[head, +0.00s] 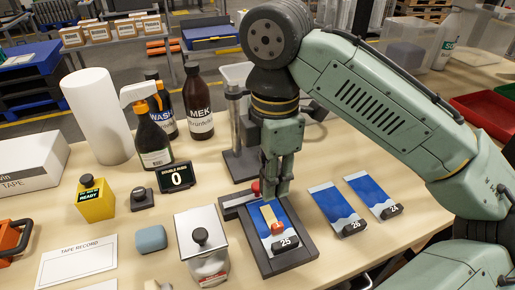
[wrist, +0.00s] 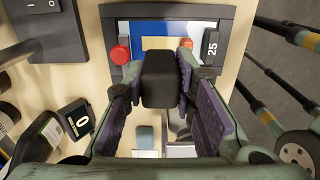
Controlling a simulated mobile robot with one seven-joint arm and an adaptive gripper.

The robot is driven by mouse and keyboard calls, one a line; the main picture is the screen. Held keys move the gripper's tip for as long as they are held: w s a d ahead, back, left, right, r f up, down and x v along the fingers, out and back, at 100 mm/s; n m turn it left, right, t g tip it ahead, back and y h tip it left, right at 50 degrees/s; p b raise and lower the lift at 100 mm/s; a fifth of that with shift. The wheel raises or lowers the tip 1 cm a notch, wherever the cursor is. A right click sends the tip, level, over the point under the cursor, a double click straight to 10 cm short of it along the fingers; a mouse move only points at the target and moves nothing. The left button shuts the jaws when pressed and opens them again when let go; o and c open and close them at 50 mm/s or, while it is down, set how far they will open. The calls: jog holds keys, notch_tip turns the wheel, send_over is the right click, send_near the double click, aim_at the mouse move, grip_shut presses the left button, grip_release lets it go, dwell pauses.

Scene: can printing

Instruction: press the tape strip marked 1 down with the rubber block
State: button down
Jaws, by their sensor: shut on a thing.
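My gripper (wrist: 160,80) is shut on a dark block (wrist: 160,90), which looks like the rubber block. In the head view my gripper (head: 277,192) points down over the far end of a dark frame (head: 302,243) holding a blue and white card labelled 25. A tan tape strip (head: 268,214) lies on the card; it also shows in the wrist view (wrist: 155,43), partly hidden behind the block. I cannot read a 1 on it. I cannot tell whether the block touches the strip.
Two more cards (head: 327,203) (head: 368,190) lie right of the frame. A spray bottle (head: 150,135), MEK bottle (head: 199,110) and 0 display (head: 178,177) stand behind.

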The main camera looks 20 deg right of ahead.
jog(key=shift+w, duration=0.3)
jog(key=shift+s+f+b, duration=0.2)
jog(key=shift+f+b, duration=0.55)
jog(key=shift+b, duration=0.25)
notch_tip(320, 180, down, 4)
jog(key=b, duration=0.5)
jog(key=shift+w+f, duration=0.1)
jog(key=shift+f, duration=0.1)
jog(key=shift+f, duration=0.6)
dwell(1.5)
jog(key=shift+r, duration=0.1)
notch_tip(320, 180, up, 7)
jog(key=p, duration=0.7)
dwell(0.7)
